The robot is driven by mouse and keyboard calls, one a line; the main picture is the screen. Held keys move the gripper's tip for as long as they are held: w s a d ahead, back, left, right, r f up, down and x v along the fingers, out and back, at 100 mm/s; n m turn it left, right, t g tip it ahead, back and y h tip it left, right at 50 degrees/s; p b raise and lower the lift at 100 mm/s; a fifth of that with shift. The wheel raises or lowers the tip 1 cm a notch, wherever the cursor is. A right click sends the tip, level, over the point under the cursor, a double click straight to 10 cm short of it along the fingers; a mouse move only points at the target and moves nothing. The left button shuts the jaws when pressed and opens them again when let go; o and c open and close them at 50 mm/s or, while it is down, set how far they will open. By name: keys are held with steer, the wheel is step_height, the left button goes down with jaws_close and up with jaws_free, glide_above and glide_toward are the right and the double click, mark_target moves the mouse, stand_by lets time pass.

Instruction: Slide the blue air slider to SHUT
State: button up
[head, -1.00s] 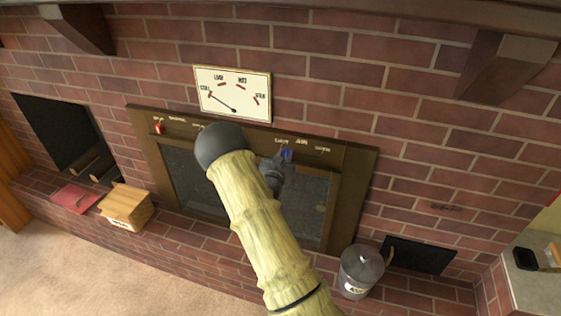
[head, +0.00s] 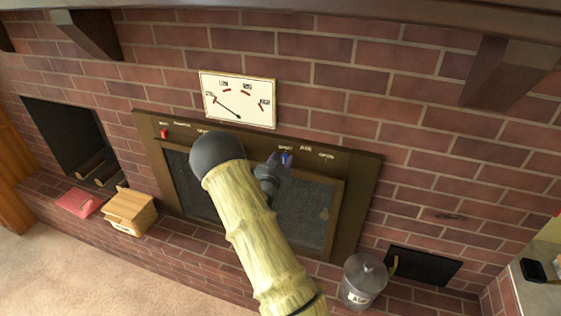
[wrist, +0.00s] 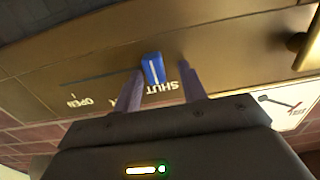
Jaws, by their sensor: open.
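The blue air slider (head: 286,158) is on the brown-gold panel of the fireplace insert, just below the SHUT label at the left end of its marked range. In the wrist view, the blue slider (wrist: 153,69) stands close to the SHUT lettering (wrist: 164,88), with the OPEN lettering (wrist: 82,101) farther left. My gripper (wrist: 161,67) is open, with one finger on each side of the slider. A gap shows beside the slider on the right; contact on the left cannot be told. In the head view my gripper (head: 270,176) is partly hidden by my arm.
A red knob (head: 164,133) is at the panel's left. A dial gauge (head: 238,99) hangs above, its needle pointing toward the left label. A wooden box (head: 130,211), a red book (head: 78,203) and a lidded metal bin (head: 363,279) stand on the brick ledge.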

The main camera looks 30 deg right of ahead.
steer(key=b+v, duration=0.3)
steer(key=v, duration=1.4)
steer(key=shift+s+a, duration=0.15)
steer(key=shift+s, duration=0.05)
steer(key=s+a+r+n+g+y+p, duration=0.4)
steer(key=s+a+n+g+y+p, duration=0.15)
steer(key=a+y, duration=0.55)
steer(key=s+r+n+g+y+p, duration=0.2)
steer(key=s+r, duration=0.5)
steer(key=s, duration=0.5)
steer(key=shift+s+a+n+g+p, duration=0.25)
steer(key=shift+n+g+p, duration=0.4)
steer(key=shift+n+g, duration=0.35)
